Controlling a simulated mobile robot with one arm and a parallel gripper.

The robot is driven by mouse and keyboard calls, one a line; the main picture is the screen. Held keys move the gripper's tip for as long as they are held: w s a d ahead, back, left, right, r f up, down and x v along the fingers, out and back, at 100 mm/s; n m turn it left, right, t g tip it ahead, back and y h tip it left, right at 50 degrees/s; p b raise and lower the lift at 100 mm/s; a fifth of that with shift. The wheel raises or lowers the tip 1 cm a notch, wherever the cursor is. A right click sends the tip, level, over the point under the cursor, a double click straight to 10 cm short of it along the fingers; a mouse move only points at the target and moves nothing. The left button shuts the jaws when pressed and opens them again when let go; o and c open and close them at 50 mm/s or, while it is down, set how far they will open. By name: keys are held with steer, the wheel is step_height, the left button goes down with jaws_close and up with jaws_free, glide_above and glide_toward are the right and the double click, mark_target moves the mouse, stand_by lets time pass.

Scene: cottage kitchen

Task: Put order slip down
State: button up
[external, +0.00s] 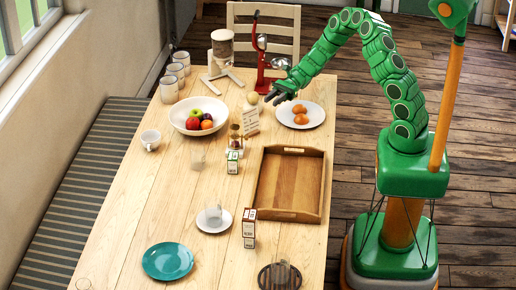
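A small pale slip with lines of print (250,121), which looks like the order slip, shows near the far middle of the table, between the fruit bowl and the plate of eggs. It looks roughly upright; what supports it is too small to tell. My gripper (273,96) is dark and reaches in from the right, just above and to the right of the slip. I see a gap between gripper and slip in the picture, but their depth is unclear. The finger opening is too small to make out.
Close around are a fruit bowl (180,118), a plate with brown eggs (314,119), a red stand (259,70) and a brass-coloured pot (235,133). A wooden tray (262,205), small cartons (249,232), a cup (213,216) and a teal plate (167,272) stand nearer.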

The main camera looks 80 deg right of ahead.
steer(key=s+a+r+n+g+h, duration=0.2)
steer(key=s+a+r+n+g, duration=0.45)
steer(key=s+a, duration=0.3)
steer(key=s+a+r+n+g+h, duration=0.2)
steer(key=s+a+r+n+g, duration=0.35)
steer(key=s+a+n, duration=0.35)
steer(key=s+d+r+n+t+h, duration=0.1)
steer(key=s+d+n+h, duration=0.2)
steer(key=s, duration=0.7)
steer(key=s+d+r+n+h, duration=0.2)
steer(key=s+d+n+h, duration=0.2)
steer(key=s+h, duration=0.4)
steer(key=shift+s+d+r+n+t, duration=0.25)
steer(key=shift+s+n+t, duration=0.2)
steer(key=shift+s, duration=0.5)
